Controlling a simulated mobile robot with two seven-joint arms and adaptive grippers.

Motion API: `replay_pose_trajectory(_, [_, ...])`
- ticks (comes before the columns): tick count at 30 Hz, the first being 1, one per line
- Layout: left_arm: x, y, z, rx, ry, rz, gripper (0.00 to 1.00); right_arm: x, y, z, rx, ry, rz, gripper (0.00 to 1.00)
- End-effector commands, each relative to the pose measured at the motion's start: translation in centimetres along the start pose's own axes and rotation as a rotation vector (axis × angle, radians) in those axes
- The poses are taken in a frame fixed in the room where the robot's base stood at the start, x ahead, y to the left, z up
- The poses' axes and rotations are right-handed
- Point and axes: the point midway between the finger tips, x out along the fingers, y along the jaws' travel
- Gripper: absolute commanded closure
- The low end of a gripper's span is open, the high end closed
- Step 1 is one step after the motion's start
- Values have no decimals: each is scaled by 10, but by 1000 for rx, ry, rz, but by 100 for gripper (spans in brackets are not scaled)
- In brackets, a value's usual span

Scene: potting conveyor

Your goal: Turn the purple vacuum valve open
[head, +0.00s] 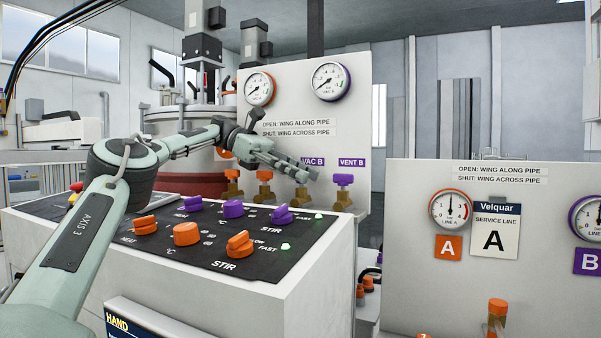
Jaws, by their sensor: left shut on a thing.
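My left gripper (308,173) reaches in from the left over the control panel to the row of valves on the white back panel. It is shut on the wing of the vacuum valve under the purple VAC B label (313,162). The fingers hide most of that wing, so I cannot tell whether it lies along or across the pipe. The valve's brass body (301,197) shows just below the fingers. The purple-rimmed vacuum gauge (331,82) is above, its needle off to the lower left. My right gripper is not in view.
The purple-handled VENT B valve (343,180) stands close right of my gripper. An orange-handled valve (265,176) is close left. The control panel (110,218) with orange and purple knobs lies below my arm. A service panel (410,270) stands at the right.

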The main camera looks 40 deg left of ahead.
Motion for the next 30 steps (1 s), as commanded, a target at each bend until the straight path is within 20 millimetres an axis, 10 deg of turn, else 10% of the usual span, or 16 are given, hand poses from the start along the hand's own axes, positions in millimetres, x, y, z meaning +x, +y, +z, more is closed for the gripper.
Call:
replay_pose_trajectory(12, [0, 0, -2, -3, 4, -8, 95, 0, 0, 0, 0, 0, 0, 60])
replay_pose_trajectory(13, [0, 0, -2, -3, 4, -8, 65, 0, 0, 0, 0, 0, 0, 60])
replay_pose_trajectory(18, [0, 0, -2, -2, 3, -7, 44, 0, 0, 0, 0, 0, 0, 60])
replay_pose_trajectory(30, [0, -1, -1, -5, 1, 5, 44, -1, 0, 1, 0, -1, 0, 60])
